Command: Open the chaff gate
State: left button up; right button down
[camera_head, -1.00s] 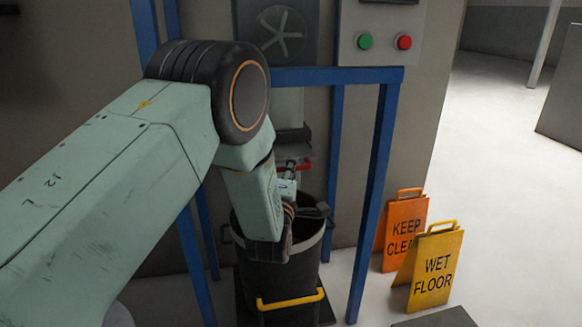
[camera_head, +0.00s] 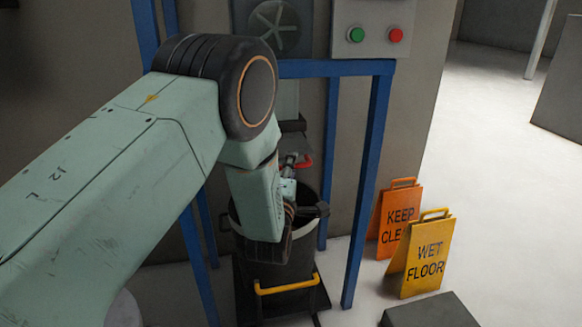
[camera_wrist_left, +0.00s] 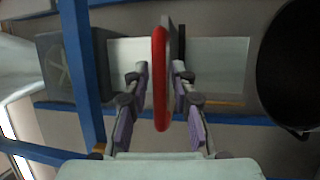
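The chaff gate's red handle (camera_head: 305,161) shows at the foot of the grey chute, above the black bin, partly covered by my left gripper (camera_head: 289,172). In the left wrist view the red handle (camera_wrist_left: 160,80) is a long bar seen between the two fingers of my left gripper (camera_wrist_left: 160,88). The fingers are open, one on each side of the bar, with a visible gap on both sides. The gate plate is hard to make out behind the gripper. My right gripper is not in view.
A black bin (camera_head: 299,267) with a yellow handle stands under the chute, inside a blue frame (camera_head: 368,190). A panel with green and red buttons (camera_head: 376,33) is above. Orange (camera_head: 398,215) and yellow (camera_head: 428,262) floor signs stand at right. Floor beyond them is clear.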

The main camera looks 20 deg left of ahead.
pick_arm(q)
jog(key=shift+o, duration=0.7)
jog(key=shift+s, duration=0.15)
jog(key=v, duration=1.1)
jog(key=shift+s, duration=0.4)
jog(key=shift+d, duration=0.1)
